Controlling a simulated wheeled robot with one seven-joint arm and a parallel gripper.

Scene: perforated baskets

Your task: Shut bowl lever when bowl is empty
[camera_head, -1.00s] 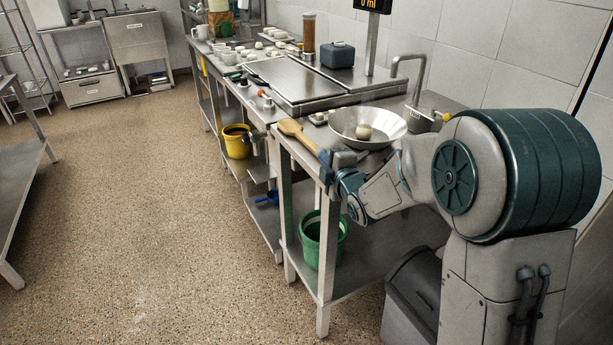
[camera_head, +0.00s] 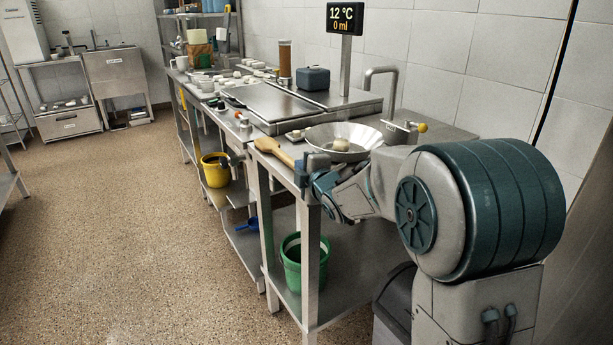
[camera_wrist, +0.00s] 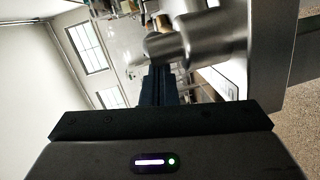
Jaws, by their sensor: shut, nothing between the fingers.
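A wide metal bowl (camera_head: 318,132) stands on the near end of the steel counter. It is not empty: a pale round object (camera_head: 341,145) shows inside. A small lever with a yellow knob (camera_head: 422,127) sticks out of a metal block behind and right of the bowl. My gripper (camera_head: 313,163) is at the counter's front edge, in front of the bowl and away from the yellow knob. In the wrist view its dark fingers (camera_wrist: 158,84) are together with nothing seen between them. A rounded metal part (camera_wrist: 190,42) lies just beyond them; I cannot tell what it is.
A wooden paddle (camera_head: 272,149) lies left of the bowl. An arched metal pipe (camera_head: 381,72) rises behind it. A display (camera_head: 345,18) reads 12 °C and 0 ml. A green bucket (camera_head: 291,268) is on the shelf below. The floor at left (camera_head: 120,230) is clear.

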